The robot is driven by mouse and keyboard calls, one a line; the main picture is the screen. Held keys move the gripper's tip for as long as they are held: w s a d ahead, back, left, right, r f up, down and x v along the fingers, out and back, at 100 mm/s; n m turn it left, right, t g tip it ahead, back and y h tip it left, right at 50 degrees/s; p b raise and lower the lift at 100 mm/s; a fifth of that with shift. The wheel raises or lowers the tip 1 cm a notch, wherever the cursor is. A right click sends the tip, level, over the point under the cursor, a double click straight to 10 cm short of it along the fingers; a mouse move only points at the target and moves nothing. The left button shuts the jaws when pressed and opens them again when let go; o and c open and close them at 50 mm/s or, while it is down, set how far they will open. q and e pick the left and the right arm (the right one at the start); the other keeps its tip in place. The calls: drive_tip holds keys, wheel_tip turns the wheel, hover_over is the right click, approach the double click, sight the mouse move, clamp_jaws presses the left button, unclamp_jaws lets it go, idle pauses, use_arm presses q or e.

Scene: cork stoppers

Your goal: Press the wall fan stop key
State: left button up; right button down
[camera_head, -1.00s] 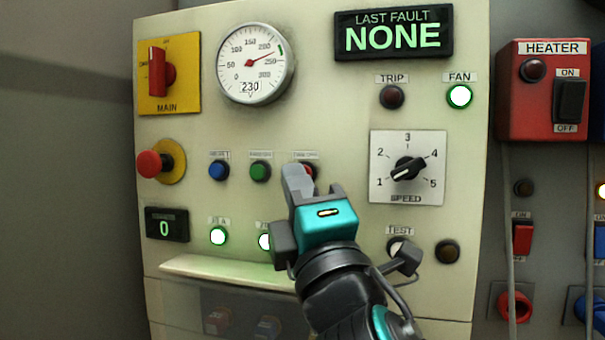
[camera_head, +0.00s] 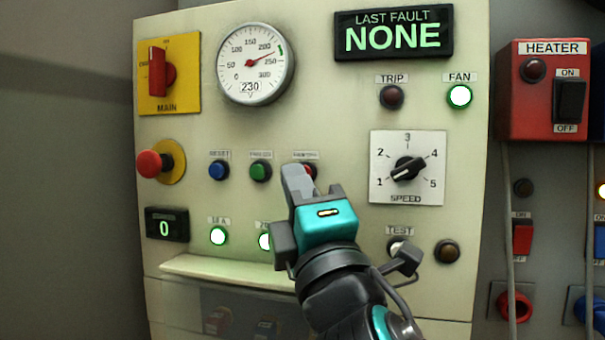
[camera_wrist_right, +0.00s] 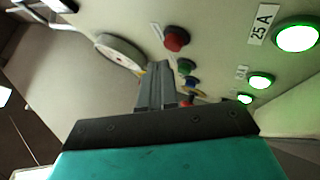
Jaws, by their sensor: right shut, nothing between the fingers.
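A red push button (camera_head: 309,171) with a small, hard-to-read label sits at the right end of a row on the cream panel (camera_head: 330,110). My right gripper (camera_head: 297,180) is shut and empty. Its fingertips partly cover the red button in the head view. In the right wrist view the red button (camera_wrist_right: 176,39) shows whole just past the fingertips (camera_wrist_right: 160,68), with a gap in the picture; I cannot tell whether they touch. The FAN lamp (camera_head: 459,96) is lit. My left gripper is not in view.
A green button (camera_head: 260,171) and a blue button (camera_head: 218,170) stand left of the red one. A red mushroom button (camera_head: 150,163), a speed knob (camera_head: 406,170) and a ledge (camera_head: 225,270) are nearby. A red HEATER box (camera_head: 545,90) is at right.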

drive_tip(key=shift+w, duration=0.1)
idle(0.6)
drive_tip(key=shift+w+d, duration=0.15)
drive_tip(key=shift+w, duration=0.15)
drive_tip(key=shift+w+d, duration=0.15)
drive_tip(key=shift+w, duration=0.3)
idle(0.6)
drive_tip(key=shift+s, duration=0.2)
drive_tip(key=shift+s+a, duration=0.3)
drive_tip(key=shift+s, duration=0.35)
drive_tip(key=s, duration=0.1)
drive_tip(key=s+a, duration=0.1)
drive_tip(key=s, duration=0.1)
drive_tip(key=s+p, duration=0.1)
drive_tip(key=shift+s+a, duration=0.25)
drive_tip(key=shift+s, duration=0.15)
idle(0.6)
